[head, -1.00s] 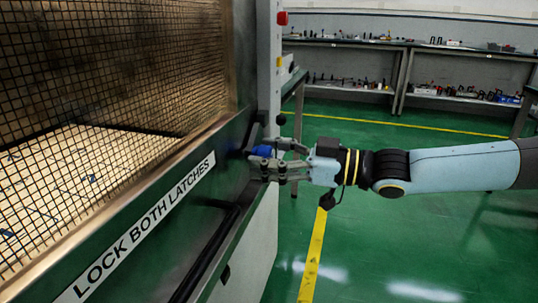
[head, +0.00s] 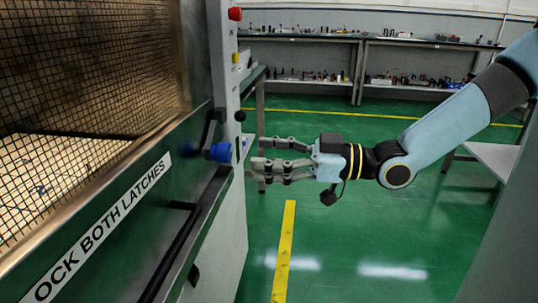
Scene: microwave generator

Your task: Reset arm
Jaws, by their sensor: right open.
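My right gripper (head: 262,157) is open and empty, with its fingers pointing left. It is beside the machine's front edge, to the right of a latch with a blue knob (head: 221,152), with a visible gap between the fingertips and the knob. The green machine door (head: 140,232) has a mesh window and a white label (head: 104,232) about locking both latches. My right arm comes in from the upper right. My left gripper is not in view.
A control post with a red button (head: 235,14) stands on the machine's far side. A black bar handle (head: 172,250) runs along the door. Shelves with small parts (head: 360,60) line the back wall. The green floor (head: 345,235) with yellow lines is open below my arm.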

